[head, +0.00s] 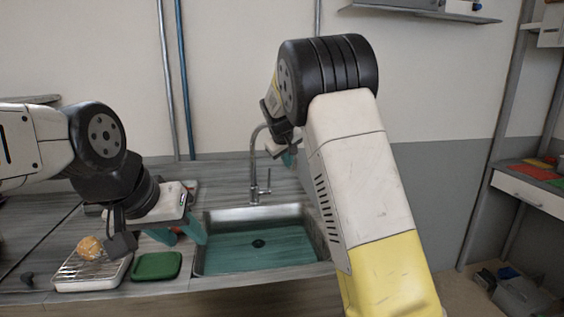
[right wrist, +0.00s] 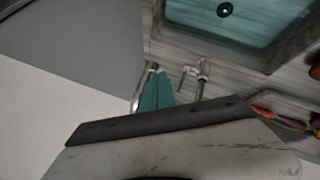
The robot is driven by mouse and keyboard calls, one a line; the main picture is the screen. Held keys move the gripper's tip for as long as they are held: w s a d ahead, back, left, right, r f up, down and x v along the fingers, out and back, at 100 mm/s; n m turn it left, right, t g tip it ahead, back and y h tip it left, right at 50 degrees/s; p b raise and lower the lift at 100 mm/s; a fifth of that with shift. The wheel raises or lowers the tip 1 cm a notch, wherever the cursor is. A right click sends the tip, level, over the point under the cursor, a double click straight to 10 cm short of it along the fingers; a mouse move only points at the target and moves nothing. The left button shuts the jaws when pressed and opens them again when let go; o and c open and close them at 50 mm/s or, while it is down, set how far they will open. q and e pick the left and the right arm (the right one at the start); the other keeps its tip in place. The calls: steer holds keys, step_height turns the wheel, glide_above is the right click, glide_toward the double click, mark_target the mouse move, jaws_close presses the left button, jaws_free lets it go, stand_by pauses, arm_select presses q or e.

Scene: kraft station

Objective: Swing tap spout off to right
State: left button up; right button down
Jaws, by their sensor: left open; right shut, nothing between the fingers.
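The chrome tap (head: 254,186) stands behind the sink, and its tall curved spout (head: 256,140) bends to the right towards my right gripper. My right gripper (head: 289,158) is shut and empty near the spout's end, partly hidden by my right arm. In the right wrist view its teal fingers (right wrist: 157,92) lie right beside a chrome tube of the tap (right wrist: 144,84); I cannot tell if they touch. My left gripper (head: 182,234) is open and empty over the counter left of the sink.
The sink (head: 252,213) has a teal basin. A tray with a wire rack (head: 72,283) and an orange-brown item (head: 90,247) is on the left, beside a green block (head: 157,265). A shelf (head: 425,11) hangs on the wall above. A side table (head: 525,186) stands far right.

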mark_target(295, 157)
steer(key=shift+w+d, duration=1.15)
steer(key=shift+d, duration=0.15)
steer(key=shift+s+a, duration=0.1)
